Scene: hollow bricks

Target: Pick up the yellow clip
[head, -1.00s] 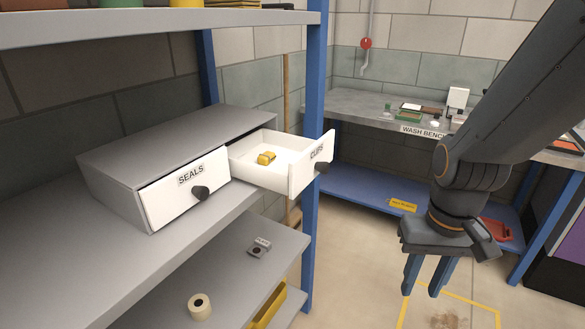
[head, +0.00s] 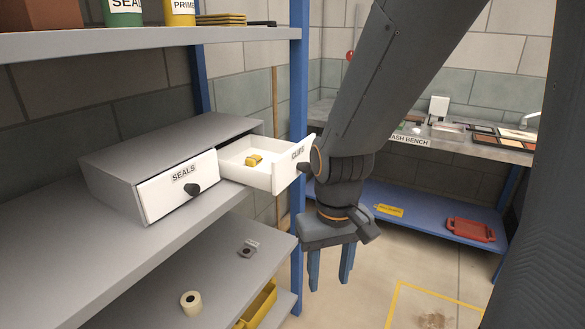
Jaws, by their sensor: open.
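The yellow clip (head: 254,160) lies inside the open drawer labelled CLIPS (head: 279,179), on its pale floor. The drawer is the right one of a grey two-drawer cabinet (head: 150,149) on the shelf. My gripper (head: 329,281) points down with its two blue fingers apart and nothing between them. It hangs in front of the shelf, to the right of the drawer and lower than it in the picture.
The SEALS drawer (head: 178,186) is shut. A blue shelf post (head: 299,110) stands just behind the open drawer. An upper shelf (head: 150,38) with tins overhangs the cabinet. A lower shelf (head: 215,262) holds a tape roll (head: 191,302) and a small grey item (head: 248,248).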

